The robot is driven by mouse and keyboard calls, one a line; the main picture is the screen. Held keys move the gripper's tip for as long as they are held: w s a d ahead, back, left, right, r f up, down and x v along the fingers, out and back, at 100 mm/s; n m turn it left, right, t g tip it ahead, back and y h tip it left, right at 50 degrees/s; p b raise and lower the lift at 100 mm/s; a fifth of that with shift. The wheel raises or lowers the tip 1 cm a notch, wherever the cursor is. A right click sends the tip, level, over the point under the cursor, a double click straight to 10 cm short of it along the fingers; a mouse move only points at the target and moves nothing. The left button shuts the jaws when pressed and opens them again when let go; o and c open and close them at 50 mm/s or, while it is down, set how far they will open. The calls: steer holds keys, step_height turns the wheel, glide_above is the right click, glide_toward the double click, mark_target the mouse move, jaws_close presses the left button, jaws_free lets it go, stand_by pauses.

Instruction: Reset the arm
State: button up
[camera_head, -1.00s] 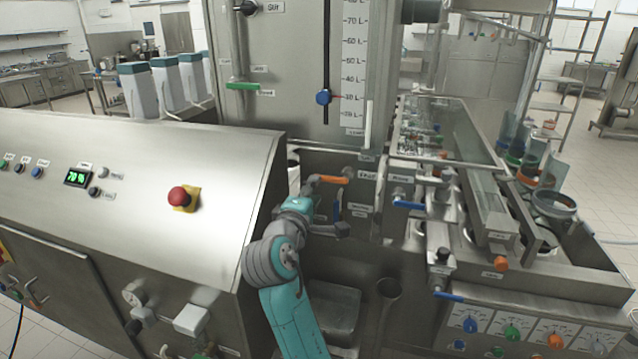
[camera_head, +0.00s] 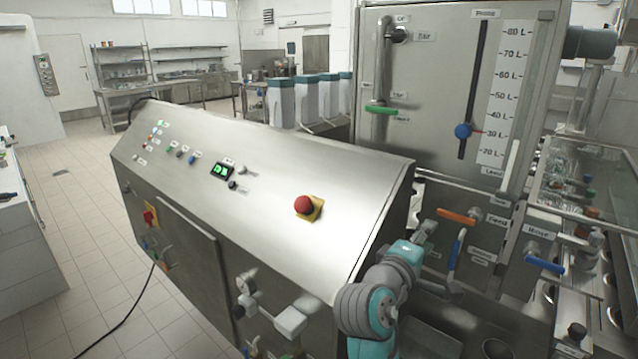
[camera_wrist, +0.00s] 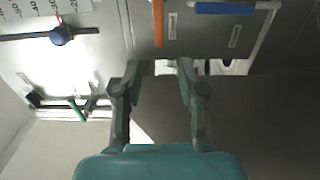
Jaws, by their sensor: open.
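My gripper (camera_head: 442,262) is in the lower right of the head view, on the right of the sloped console's end. It is open, and its two fingers stand apart with nothing visible between them in the wrist view (camera_wrist: 160,68). The orange valve handle (camera_head: 457,215) is just above it, and the upright blue handle (camera_head: 456,250) is close by it. In the wrist view the orange handle (camera_wrist: 158,22) and a blue handle (camera_wrist: 224,8) are beyond the fingertips. I see no contact with either. My arm rises from the bottom edge, in front of the console's end.
The sloped steel console (camera_head: 270,190) with a red stop button (camera_head: 304,206) stands left of my arm. The tank (camera_head: 430,95) with a scale and a green handle (camera_head: 381,109) rises behind. Another blue handle (camera_head: 544,265) is at right. The floor at left (camera_head: 70,240) is mostly open.

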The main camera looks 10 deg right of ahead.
steer(key=s+a+f+n+t+y, duration=0.1)
steer(key=s+a+f+y, duration=0.3)
steer(key=f, duration=0.5)
steer(key=s+a+f+t+y, duration=0.2)
steer(key=s+f+y, duration=0.1)
steer(key=s+f, duration=0.5)
steer(key=s+a+f+n+t+y, duration=0.1)
steer(key=s+a+f+y, duration=0.25)
steer(key=f, duration=0.75)
steer(key=s+a+m+y, duration=0.1)
steer(key=s+m, duration=0.2)
steer(key=s, duration=0.7)
steer(key=s+a+r+m+y, duration=0.1)
steer(key=s+m, duration=0.2)
steer(key=s, duration=0.8)
steer(key=s+a+m+y, duration=0.1)
steer(key=s+a+m, duration=0.1)
steer(key=s, duration=0.8)
steer(key=shift+s+r+m+y, duration=0.2)
steer(key=shift+m+y, duration=0.15)
steer(key=shift+m, duration=0.55)
steer(key=shift+w+f, duration=0.1)
